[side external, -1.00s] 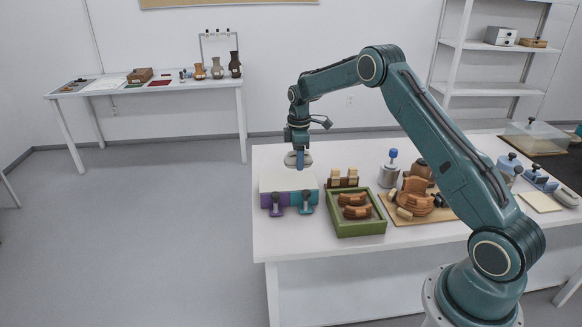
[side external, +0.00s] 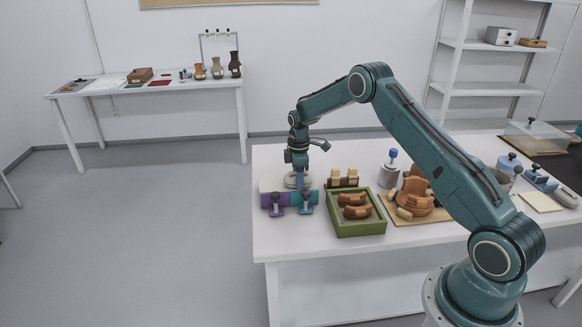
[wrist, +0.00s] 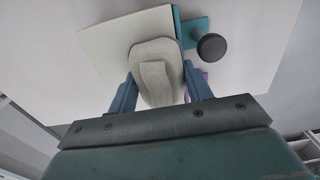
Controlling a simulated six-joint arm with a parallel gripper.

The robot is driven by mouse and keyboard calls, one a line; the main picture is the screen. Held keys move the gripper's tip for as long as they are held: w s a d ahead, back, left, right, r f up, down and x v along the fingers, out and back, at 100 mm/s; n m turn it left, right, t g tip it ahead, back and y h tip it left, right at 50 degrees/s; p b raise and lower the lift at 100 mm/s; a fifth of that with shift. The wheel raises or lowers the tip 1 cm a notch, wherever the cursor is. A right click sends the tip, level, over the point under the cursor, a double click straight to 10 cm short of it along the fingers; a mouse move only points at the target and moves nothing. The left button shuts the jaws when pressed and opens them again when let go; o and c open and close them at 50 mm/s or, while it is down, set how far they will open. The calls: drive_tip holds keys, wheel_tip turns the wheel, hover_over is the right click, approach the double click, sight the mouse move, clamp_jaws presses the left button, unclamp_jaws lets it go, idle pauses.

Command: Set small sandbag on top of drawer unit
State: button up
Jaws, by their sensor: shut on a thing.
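The small sandbag (side external: 291,180) is a pale grey, rounded bag. My gripper (side external: 300,184) points down and is shut on it. In the wrist view the sandbag (wrist: 155,70) sits between my two blue fingers. The drawer unit (side external: 267,184) has a pale top and purple and teal fronts with knobs, at the left end of the table. The sandbag is over its top, very low; I cannot tell whether it touches. In the wrist view the unit's pale top (wrist: 110,42) shows behind the bag, with a teal drawer part and dark knob at right.
A green tray (side external: 360,231) with brown sherds stands right of the unit. A wooden stand (side external: 343,178) is behind it. A board (side external: 432,217) with a partly built pot, and a grey can (side external: 389,176), are farther right. The table's front left is clear.

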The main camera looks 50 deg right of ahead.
idle(0.3)
drive_tip(key=o, duration=0.9)
drive_tip(key=shift+f, duration=0.15)
wheel_tip(320, 180, up, 11)
drive_tip(key=shift+r, duration=0.65)
